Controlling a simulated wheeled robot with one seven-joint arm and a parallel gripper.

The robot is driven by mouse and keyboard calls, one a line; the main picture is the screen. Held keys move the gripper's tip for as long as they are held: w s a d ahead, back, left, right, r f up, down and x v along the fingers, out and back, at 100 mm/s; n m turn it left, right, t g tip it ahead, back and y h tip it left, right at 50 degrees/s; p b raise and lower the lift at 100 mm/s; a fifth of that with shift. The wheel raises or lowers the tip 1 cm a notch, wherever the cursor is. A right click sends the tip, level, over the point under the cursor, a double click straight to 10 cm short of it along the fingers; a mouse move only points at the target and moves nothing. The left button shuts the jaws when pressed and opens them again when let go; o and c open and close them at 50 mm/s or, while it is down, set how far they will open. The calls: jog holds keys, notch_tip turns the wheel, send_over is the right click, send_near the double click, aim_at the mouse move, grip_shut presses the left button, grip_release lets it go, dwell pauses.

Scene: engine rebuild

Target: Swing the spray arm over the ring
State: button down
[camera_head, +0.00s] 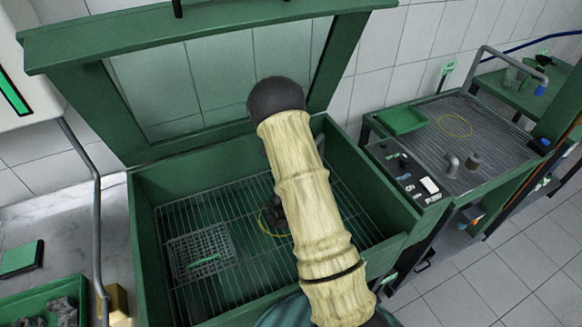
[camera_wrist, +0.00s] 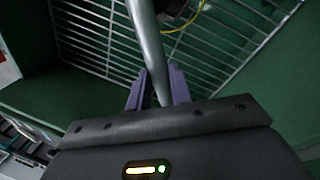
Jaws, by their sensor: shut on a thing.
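In the wrist view, my gripper (camera_wrist: 157,88) has its purple fingers around a grey metal tube (camera_wrist: 150,40), which looks like the spray arm. The tube runs up from the fingers over a wire rack. A yellow ring (camera_wrist: 191,20) is partly in view at the top, to the right of the tube, by a dark part (camera_wrist: 170,6). In the head view, the yellow ring (camera_head: 264,224) lies on the rack in the green open-lidded tank, partly hidden by my sleeved arm. My gripper and the held tube are hidden there.
The green tank (camera_head: 155,235) has its lid (camera_head: 75,110) raised behind. A mesh basket (camera_head: 200,250) sits on the rack's left. A bent grey pipe (camera_head: 97,230) stands left of the tank. At right, a ribbed bench (camera_head: 480,165) holds another yellow ring (camera_head: 454,126) and a green tray (camera_head: 402,119).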

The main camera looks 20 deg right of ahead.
jog(key=shift+w+a+r, duration=0.1)
jog(key=shift+w, duration=0.1)
jog(key=c, duration=1.3)
grip_release()
jog(key=shift+o, duration=0.2)
notch_tip(320, 180, up, 7)
jog(key=w+b, duration=0.1)
jog(key=shift+a+r, duration=0.15)
jog(key=shift+a, duration=0.3)
jog(key=s+a+r+n+t+p, duration=0.1)
jog(key=s+a+r+n, duration=0.3)
jog(key=s, duration=0.9)
jog(key=s+a+r+n+t+y+p, duration=0.1)
jog(key=s+a+r+n+t, duration=0.2)
jog(key=s, duration=1)
jog(key=a+r+n, duration=0.1)
jog(key=a+n, duration=0.2)
jog(key=a, duration=0.2)
jog(key=shift+s+n, duration=0.15)
jog(key=shift+n, duration=0.25)
